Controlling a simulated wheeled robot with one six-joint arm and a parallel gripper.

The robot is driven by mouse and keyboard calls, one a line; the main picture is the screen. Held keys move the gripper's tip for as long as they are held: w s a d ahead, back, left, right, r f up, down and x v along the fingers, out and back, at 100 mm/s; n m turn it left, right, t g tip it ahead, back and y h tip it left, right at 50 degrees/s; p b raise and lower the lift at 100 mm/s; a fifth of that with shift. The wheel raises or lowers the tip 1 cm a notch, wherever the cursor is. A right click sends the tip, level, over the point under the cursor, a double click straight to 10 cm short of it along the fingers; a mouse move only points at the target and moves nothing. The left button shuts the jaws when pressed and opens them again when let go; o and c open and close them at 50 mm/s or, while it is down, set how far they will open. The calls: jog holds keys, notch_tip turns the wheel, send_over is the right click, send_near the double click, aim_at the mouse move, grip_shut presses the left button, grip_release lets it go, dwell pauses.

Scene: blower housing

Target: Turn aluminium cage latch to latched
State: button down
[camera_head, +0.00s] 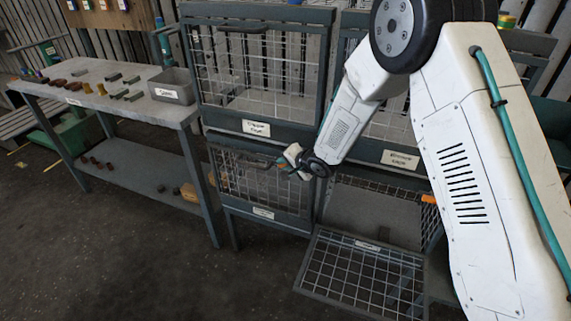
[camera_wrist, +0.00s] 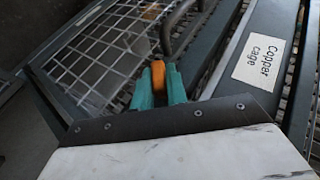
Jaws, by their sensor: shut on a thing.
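My gripper (camera_head: 290,165) is at the upper part of the lower left cage door (camera_head: 245,190). In the wrist view, the teal fingers of my gripper (camera_wrist: 160,85) are shut on an orange latch handle (camera_wrist: 158,72). The fingers hide part of the handle, and I cannot tell its exact latch position. The lower left door looks closed, with its wire mesh (camera_wrist: 105,50) beside the fingers in the wrist view. Its label (camera_head: 263,212) is too small to read, so I cannot confirm it is the aluminium cage.
The upper left cage's label (camera_head: 256,127) reads "Copper cage" in the wrist view (camera_wrist: 262,60). The lower right cage's mesh door (camera_head: 360,277) hangs open and low, near an orange handle (camera_head: 429,199). A workbench (camera_head: 125,98) with a grey bin (camera_head: 172,86) stands left. Floor in front is clear.

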jog(key=n+g+h, duration=0.1)
jog(key=h, duration=0.2)
jog(key=shift+g, duration=0.3)
jog(key=shift+w+h, duration=0.1)
jog(key=shift+h, duration=0.6)
jog(key=shift+n+g+h, duration=0.3)
jog(key=shift+g+h, duration=0.2)
jog(key=shift+h, duration=0.1)
jog(key=shift+n+g+h, duration=0.3)
jog(key=shift+g+h, duration=0.3)
jog(key=shift+h, duration=0.9)
jog(key=c, duration=1.4)
grip_release()
